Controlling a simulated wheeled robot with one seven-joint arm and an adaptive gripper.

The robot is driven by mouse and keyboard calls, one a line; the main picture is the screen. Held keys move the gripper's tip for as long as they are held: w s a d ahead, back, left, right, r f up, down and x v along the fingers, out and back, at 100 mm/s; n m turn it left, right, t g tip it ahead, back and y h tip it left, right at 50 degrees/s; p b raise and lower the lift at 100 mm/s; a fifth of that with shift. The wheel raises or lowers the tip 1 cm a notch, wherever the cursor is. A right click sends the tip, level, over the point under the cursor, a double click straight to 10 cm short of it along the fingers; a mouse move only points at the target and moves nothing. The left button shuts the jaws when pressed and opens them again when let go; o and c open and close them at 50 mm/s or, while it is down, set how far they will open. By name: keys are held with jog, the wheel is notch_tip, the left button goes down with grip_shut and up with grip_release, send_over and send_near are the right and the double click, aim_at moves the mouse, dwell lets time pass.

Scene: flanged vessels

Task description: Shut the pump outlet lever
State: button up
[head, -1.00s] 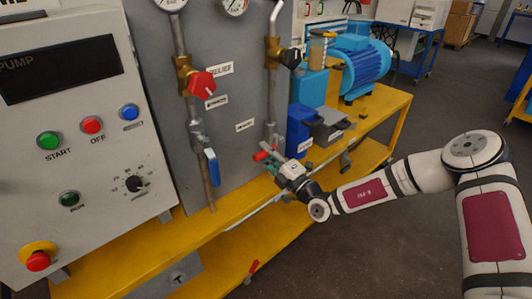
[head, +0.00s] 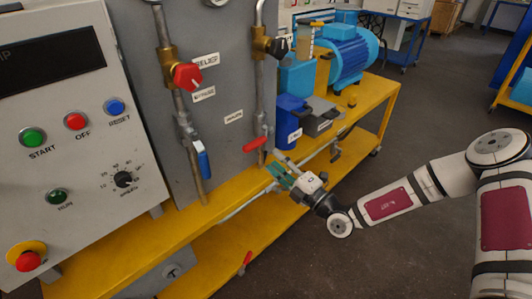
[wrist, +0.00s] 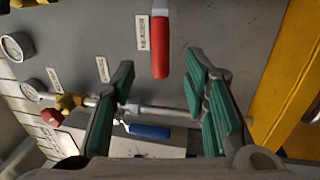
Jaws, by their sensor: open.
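A red-handled lever (head: 255,145) sits low on the right-hand vertical pipe and stands across that pipe. In the wrist view the red handle (wrist: 160,48) shows at the top, beyond the fingers. I cannot read its tag, so I cannot tell whether it is the pump outlet lever. A blue-handled lever (head: 203,163) hangs along the left pipe; it also shows in the wrist view (wrist: 150,131). My gripper (head: 280,173) is open and empty, with green finger pads, just right of and below the red lever, apart from it. Its fingers also show in the wrist view (wrist: 163,88).
A red knob (head: 187,76) and a black knob (head: 277,47) sit above on the pipes. A blue container (head: 289,120) and a blue pump motor (head: 347,58) stand behind on the yellow frame (head: 150,248). Another red handle (head: 245,260) is low down. Floor at right is clear.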

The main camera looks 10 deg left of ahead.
jog(key=shift+v, duration=1.15)
jog(key=s+r+n+g+h+p, duration=0.2)
jog(key=s+r+n+g, duration=0.7)
jog(key=n, duration=0.4)
jog(key=s+r+n+g+h+p, duration=0.15)
jog(key=s+r+n+g, duration=0.45)
jog(key=s+n, duration=0.65)
jog(key=s+d+r+n+t+h+p, duration=0.2)
jog(key=s+d+r+n+h, duration=0.4)
jog(key=d, duration=0.5)
jog(key=s+d+r+n+t+h+p, duration=0.2)
jog(key=s+d+r+n+t+h, duration=0.2)
jog(key=s+d+r+n, duration=0.5)
jog(key=d+r+n+h, duration=0.1)
jog(key=d+n+h, duration=0.1)
jog(key=n, duration=0.1)
jog(key=shift+d+r+t, duration=0.15)
jog(key=shift+d+t, duration=0.1)
jog(key=shift+t, duration=0.15)
jog(key=shift+s+h, duration=0.1)
jog(key=shift+h, duration=0.15)
